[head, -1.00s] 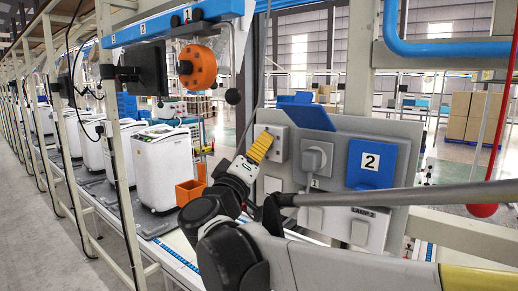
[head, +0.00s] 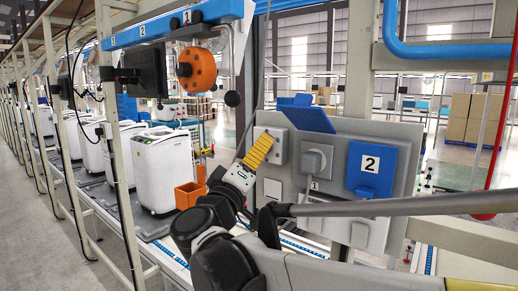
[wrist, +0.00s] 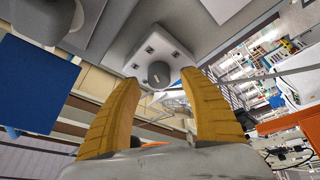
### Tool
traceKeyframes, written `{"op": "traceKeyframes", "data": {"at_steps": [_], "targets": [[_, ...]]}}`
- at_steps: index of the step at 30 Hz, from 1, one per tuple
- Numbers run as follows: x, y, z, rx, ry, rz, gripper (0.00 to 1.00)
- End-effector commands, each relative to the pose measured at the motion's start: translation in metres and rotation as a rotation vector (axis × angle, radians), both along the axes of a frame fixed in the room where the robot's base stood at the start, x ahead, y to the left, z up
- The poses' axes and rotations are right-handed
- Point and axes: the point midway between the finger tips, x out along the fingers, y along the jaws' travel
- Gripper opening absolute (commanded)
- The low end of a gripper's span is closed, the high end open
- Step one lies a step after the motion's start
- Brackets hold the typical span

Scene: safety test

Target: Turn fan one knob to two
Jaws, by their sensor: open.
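My gripper (head: 258,151) has two yellow ribbed fingers, and in the head view it is at the left edge of the grey panel (head: 412,150). A pale switch box (head: 281,150) is partly hidden behind it. In the wrist view my gripper (wrist: 160,78) is open. A round grey knob (wrist: 159,72) on a pale square box (wrist: 170,48) shows between the fingertips. I cannot tell whether either finger touches it. The knob's setting and any fan label on it cannot be read.
A blue plate marked 2 (head: 370,167) and a grey plug fitting (head: 316,160) are on the panel, right of my gripper. A raised blue flap (head: 307,118) is at its top. An orange bin (head: 188,194) and white machines (head: 160,172) stand left.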

Motion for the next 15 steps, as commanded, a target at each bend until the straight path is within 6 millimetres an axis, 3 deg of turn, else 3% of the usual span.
{"op": "traceKeyframes", "data": {"at_steps": [9,15], "targets": [[-0.063,0.026,-0.021,0.001,0.0,0.004,0.52],[-0.086,0.034,-0.028,0.0,0.0,0.002,0.52]]}}
